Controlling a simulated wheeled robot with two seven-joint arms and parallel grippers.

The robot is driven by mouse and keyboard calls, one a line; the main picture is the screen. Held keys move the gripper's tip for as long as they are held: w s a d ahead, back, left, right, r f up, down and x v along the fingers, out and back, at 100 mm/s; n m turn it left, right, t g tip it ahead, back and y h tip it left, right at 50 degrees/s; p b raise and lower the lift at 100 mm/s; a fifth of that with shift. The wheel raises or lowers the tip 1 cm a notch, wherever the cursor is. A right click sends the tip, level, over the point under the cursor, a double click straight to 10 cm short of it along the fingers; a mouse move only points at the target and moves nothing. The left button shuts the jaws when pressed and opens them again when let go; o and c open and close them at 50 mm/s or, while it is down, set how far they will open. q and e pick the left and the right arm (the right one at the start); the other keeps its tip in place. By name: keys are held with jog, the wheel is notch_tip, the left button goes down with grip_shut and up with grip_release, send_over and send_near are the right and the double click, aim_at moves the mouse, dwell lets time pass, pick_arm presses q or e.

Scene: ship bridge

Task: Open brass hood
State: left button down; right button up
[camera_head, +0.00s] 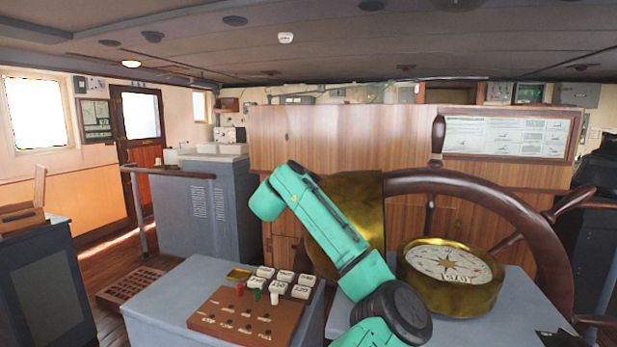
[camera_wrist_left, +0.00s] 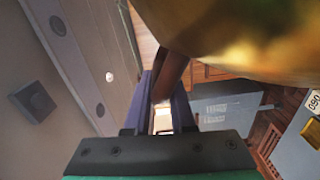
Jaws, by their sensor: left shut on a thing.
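The brass hood (camera_head: 358,205) stands tilted up at the left rear of the round compass (camera_head: 449,263), whose white dial is uncovered. My green left arm crosses in front of the hood and hides part of it. The hood's curved brass surface also fills the upper right of the left wrist view (camera_wrist_left: 240,35). There my left gripper (camera_wrist_left: 167,88) is shut on a dark brown handle (camera_wrist_left: 172,68) beside the hood. In the head view the fingers are hidden. My right gripper is in neither view.
A large wooden steering wheel (camera_head: 480,188) stands close behind and right of the compass. A brown control panel (camera_head: 245,318) with several switches and white labelled buttons lies on the grey console (camera_head: 175,295) at left. A grey cabinet (camera_head: 205,215) stands farther back.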

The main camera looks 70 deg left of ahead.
pick_arm(q)
jog(key=shift+w+f, duration=0.1)
jog(key=shift+w, duration=0.05)
jog(key=c, duration=0.9)
grip_release()
jog(key=shift+o, duration=0.5)
jog(key=shift+w, duration=0.2)
jog(key=shift+s+d+f+b, duration=0.2)
jog(key=shift+s+d+b, duration=0.15)
jog(key=shift+b, duration=0.05)
jog(key=b+v, duration=0.4)
jog(key=v, duration=0.9)
jog(key=shift+s+d+r, duration=0.15)
jog(key=shift+d+r, duration=0.1)
jog(key=shift+d, duration=0.05)
